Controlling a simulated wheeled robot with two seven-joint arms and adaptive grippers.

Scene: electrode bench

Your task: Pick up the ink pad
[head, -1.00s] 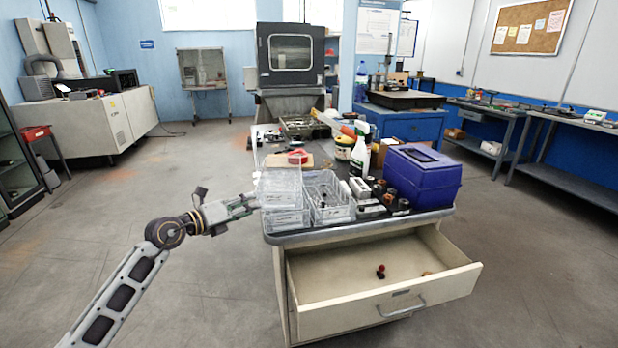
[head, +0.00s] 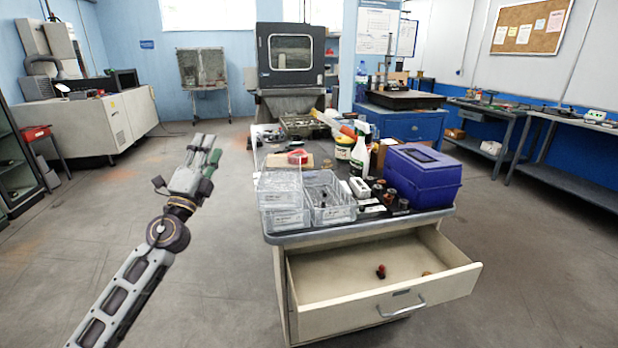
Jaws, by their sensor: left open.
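I cannot pick out the ink pad with certainty. The open drawer (head: 330,284) holds a small red and dark thing (head: 381,271) and, near its right side, a small brownish thing (head: 427,273) partly hidden by the drawer wall. On the bench top (head: 300,237) are a small white and dark box (head: 359,187) and several small dark round pieces (head: 390,196). My left gripper (head: 205,145) is open and empty, left of the bench, clear of everything and pointing away from me. My right gripper is out of view.
Clear plastic trays (head: 283,200) stand at the bench's front left, with an open clear bin (head: 330,205) beside them. A blue-purple box (head: 425,178) fills the right. A white spray bottle (head: 360,155) stands behind. The floor left of the bench is free.

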